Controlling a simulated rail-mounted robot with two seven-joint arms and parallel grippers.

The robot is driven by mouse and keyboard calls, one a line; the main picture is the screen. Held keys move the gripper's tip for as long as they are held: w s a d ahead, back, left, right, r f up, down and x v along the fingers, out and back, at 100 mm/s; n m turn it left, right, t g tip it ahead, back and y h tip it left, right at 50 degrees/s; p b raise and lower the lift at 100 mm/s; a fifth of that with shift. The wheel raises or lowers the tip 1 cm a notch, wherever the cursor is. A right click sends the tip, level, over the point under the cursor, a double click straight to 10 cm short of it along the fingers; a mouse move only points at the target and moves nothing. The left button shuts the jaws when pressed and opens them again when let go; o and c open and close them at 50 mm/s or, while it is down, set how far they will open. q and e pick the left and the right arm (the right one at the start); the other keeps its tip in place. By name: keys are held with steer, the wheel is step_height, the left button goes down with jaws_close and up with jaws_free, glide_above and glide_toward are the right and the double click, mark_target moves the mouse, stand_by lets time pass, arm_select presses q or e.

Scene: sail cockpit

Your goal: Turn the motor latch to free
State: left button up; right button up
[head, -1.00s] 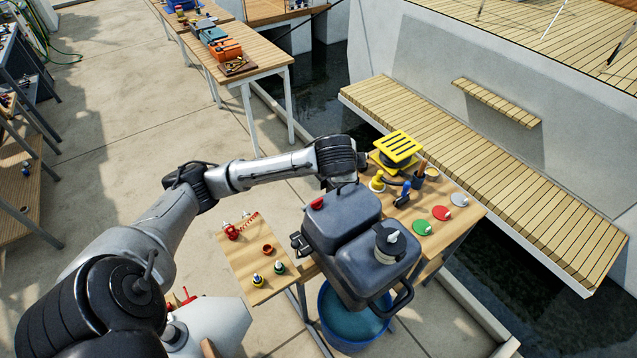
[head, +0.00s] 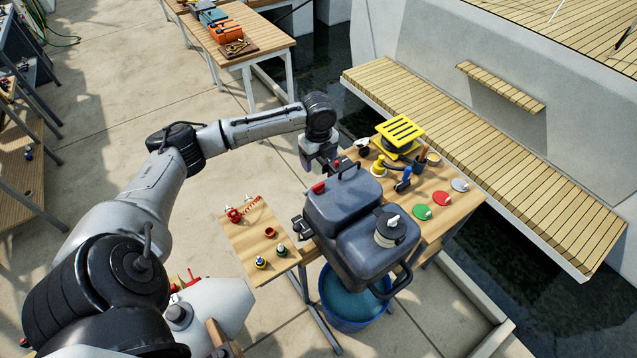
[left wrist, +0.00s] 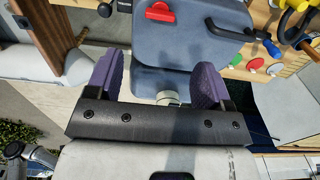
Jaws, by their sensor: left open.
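The outboard motor has a dark blue-grey cowl (head: 345,205) in the middle of the head view. A small red latch (head: 318,187) sits at the cowl's left end; it also shows at the top of the left wrist view (left wrist: 160,12) on the blue-grey housing. My left gripper (head: 313,164) is just behind and left of the latch, apart from it. In the left wrist view its two purple fingers (left wrist: 157,72) are spread with nothing held between them, and the latch lies beyond them. My right gripper is not in view.
The motor stands by a wooden table with a yellow slatted piece (head: 400,130) and green (head: 421,212), red (head: 441,198) and grey (head: 460,185) discs. A blue tub (head: 350,300) is below. Open floor lies left.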

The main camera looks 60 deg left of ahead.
mark_target(318, 185)
arm_select(q)
step_height(318, 185, down, 10)
steer(key=shift+f, duration=0.85)
